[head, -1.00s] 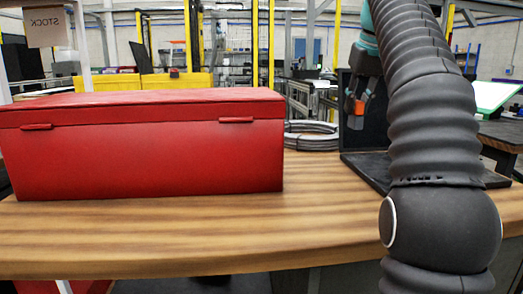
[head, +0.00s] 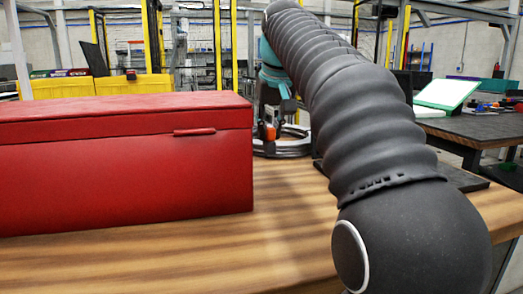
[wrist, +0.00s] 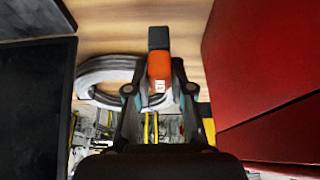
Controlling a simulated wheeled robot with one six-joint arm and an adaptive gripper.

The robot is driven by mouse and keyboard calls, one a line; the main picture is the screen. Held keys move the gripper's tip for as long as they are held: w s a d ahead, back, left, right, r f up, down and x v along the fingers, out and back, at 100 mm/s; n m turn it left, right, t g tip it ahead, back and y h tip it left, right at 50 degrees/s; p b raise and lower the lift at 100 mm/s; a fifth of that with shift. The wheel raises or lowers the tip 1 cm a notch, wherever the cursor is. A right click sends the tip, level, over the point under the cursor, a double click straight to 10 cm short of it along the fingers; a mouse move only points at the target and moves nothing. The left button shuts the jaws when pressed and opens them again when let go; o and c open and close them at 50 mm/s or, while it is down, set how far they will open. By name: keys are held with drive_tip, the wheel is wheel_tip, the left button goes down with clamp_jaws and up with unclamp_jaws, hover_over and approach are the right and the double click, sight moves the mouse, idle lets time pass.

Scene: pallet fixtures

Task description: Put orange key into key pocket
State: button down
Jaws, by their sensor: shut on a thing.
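The orange key (wrist: 160,68) is held between the fingers of my gripper (wrist: 160,90), with a dark end sticking out beyond the orange part in the wrist view. In the head view the orange key (head: 270,132) shows small at my gripper (head: 267,126), in front of the grey coil and just right of the red box. My gripper is shut on the key, above the table. I cannot make out a key pocket in either view.
A large closed red box (head: 120,170) stands on the wooden table (head: 270,215), close to my gripper's side; the box also shows in the wrist view (wrist: 265,70). A grey coil (wrist: 105,75) lies near the gripper. Dark panels (wrist: 35,110) stand at the left of the wrist view.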

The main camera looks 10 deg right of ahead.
drive_tip(key=shift+a+f+b, duration=0.15)
drive_tip(key=shift+a+f, duration=0.1)
drive_tip(key=shift+f, duration=0.6)
drive_tip(key=shift+a+f+b, duration=0.1)
drive_tip(key=shift+a+f, duration=0.15)
drive_tip(key=shift+f, duration=0.55)
drive_tip(key=shift+a+f+b, duration=0.15)
drive_tip(key=shift+a+f, duration=0.1)
drive_tip(key=shift+f, duration=0.6)
drive_tip(key=shift+f, duration=0.2)
drive_tip(key=c, duration=1)
unclamp_jaws()
drive_tip(key=shift+r, duration=0.1)
